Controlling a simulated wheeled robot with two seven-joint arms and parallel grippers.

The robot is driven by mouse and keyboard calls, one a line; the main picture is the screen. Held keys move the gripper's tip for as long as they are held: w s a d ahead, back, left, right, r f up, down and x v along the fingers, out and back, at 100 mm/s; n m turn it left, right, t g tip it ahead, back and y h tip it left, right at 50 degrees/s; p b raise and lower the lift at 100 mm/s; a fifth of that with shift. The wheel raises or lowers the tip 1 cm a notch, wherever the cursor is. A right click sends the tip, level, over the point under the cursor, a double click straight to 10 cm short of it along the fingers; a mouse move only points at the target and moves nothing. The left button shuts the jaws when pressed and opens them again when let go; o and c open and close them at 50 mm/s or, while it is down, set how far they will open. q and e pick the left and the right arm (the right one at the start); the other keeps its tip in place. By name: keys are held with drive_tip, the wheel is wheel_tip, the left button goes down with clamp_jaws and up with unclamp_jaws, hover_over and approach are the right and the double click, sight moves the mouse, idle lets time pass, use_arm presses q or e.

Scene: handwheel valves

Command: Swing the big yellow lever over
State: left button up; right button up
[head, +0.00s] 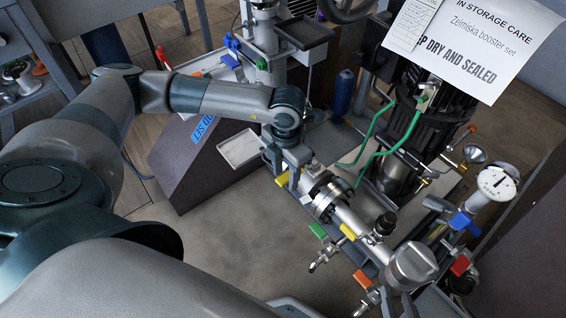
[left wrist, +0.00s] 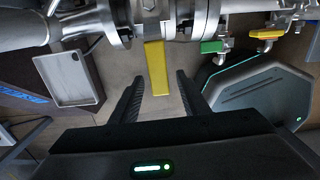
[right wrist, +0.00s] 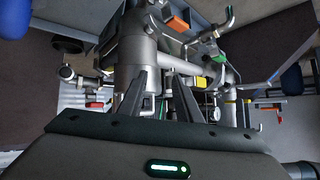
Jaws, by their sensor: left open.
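The big yellow lever (left wrist: 157,70) hangs down from the steel pipe in the left wrist view. In the head view its yellow part (head: 281,179) shows beside my left gripper (head: 288,176), partly hidden by it. In the left wrist view my left gripper (left wrist: 160,84) is open, one finger on each side of the lever's free end, with visible gaps on both sides. My right gripper (right wrist: 160,80) is open in the right wrist view, with pipework beyond its fingers and nothing clearly between them.
Smaller green (head: 318,230), orange (head: 362,279) and blue (head: 460,221) handles sit along the pipe. A pressure gauge (head: 496,183) stands at the right. A black motor (head: 425,115) with green tubes is behind. A grey tray (head: 240,148) is left of my left gripper.

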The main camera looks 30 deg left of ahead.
use_arm(q)
drive_tip(key=shift+r+p, duration=1.7)
drive_tip(key=shift+r, duration=1.15)
use_arm(e)
drive_tip(key=shift+r, duration=1.85)
drive_tip(key=shift+w+r, duration=0.1)
wheel_tip(320, 180, up, 4)
drive_tip(key=w+a+t, duration=0.1)
drive_tip(key=w+t, duration=0.1)
use_arm(q)
wheel_tip(320, 180, up, 12)
drive_tip(key=p, duration=0.1)
use_arm(e)
drive_tip(key=s+f+g, duration=0.1)
drive_tip(key=s+d+f+g, duration=0.1)
drive_tip(key=f, duration=0.1)
drive_tip(key=s+f, duration=0.1)
drive_tip(key=shift+s+d+f+g, duration=0.15)
drive_tip(key=shift+d+g, duration=0.1)
drive_tip(key=shift+g, duration=0.15)
use_arm(q)
drive_tip(key=shift+s, duration=0.1)
